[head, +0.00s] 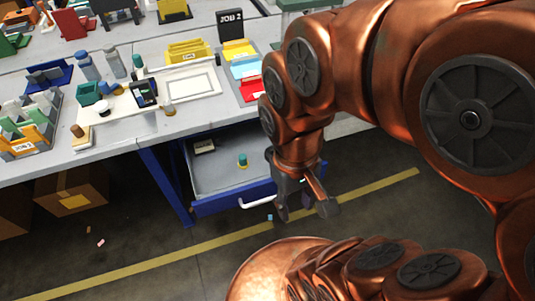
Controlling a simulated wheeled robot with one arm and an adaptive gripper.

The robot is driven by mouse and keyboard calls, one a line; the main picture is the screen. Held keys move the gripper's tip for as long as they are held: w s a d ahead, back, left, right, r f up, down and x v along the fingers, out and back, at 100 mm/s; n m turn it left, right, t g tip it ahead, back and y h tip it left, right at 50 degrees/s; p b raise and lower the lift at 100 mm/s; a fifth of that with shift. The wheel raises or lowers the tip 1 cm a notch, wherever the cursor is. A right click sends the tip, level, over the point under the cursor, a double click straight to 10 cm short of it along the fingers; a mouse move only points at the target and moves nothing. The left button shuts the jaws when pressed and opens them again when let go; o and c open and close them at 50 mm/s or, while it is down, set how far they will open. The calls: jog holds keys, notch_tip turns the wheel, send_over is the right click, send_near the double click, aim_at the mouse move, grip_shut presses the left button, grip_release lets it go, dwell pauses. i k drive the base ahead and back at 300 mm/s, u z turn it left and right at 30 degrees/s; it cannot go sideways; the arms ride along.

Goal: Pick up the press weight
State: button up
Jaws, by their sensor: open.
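My copper arm reaches down from the right, and my gripper (305,211) hangs open and empty in front of the open drawer, over the floor. I cannot tell for sure which thing is the press weight. Candidates are a small knobbed piece with a tan base (170,109) by the white plotter bed (190,87), a wooden-topped piece (77,131) at the table's front edge, and a dark-topped white piece (103,108). A small teal piece with a yellowish base (242,161) stands upright in the drawer. My gripper is apart from all of these.
The open drawer (215,172) has a blue front and a white handle (257,202) close to my gripper. A small box (203,146) lies inside. A cardboard box (72,192) stands on the floor.

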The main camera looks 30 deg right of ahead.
aim_at(269, 152)
jog(key=u, duration=0.5)
jog(key=k, duration=1.2)
jog(key=u, duration=0.95)
jog(key=i, duration=1.2)
jog(key=z, duration=0.55)
